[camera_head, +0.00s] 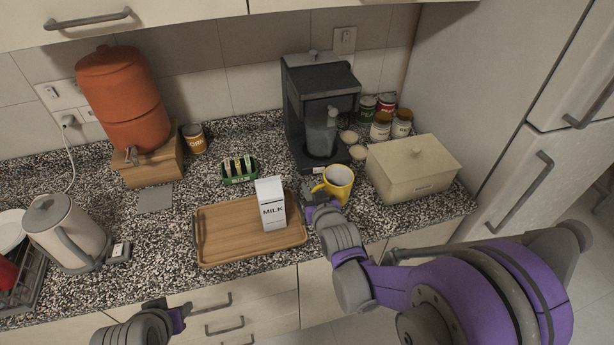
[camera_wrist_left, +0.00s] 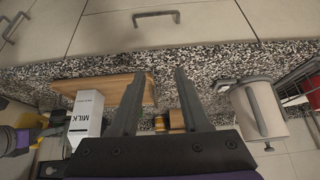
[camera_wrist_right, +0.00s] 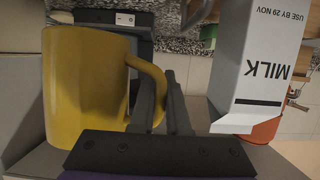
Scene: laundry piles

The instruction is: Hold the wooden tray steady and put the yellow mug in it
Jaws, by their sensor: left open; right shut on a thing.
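The wooden tray (camera_head: 225,247) lies on the speckled counter with a white milk carton (camera_head: 271,204) standing on it. The yellow mug (camera_head: 338,183) is just right of the tray, in front of the coffee machine. My right gripper (camera_head: 318,197) is shut on the mug's handle; in the right wrist view the fingers (camera_wrist_right: 165,100) meet at the handle of the mug (camera_wrist_right: 90,85). Whether the mug touches the counter I cannot tell. My left gripper (camera_head: 182,312) is in front of the counter, apart from the tray. Its fingers (camera_wrist_left: 157,100) are open and empty in the left wrist view.
A lidded cream box (camera_head: 412,170) stands right of the mug, and a black coffee machine (camera_head: 318,110) behind it. A green rack (camera_head: 238,170) is behind the tray. A kettle (camera_head: 66,232) stands at left. The tray's left half is clear.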

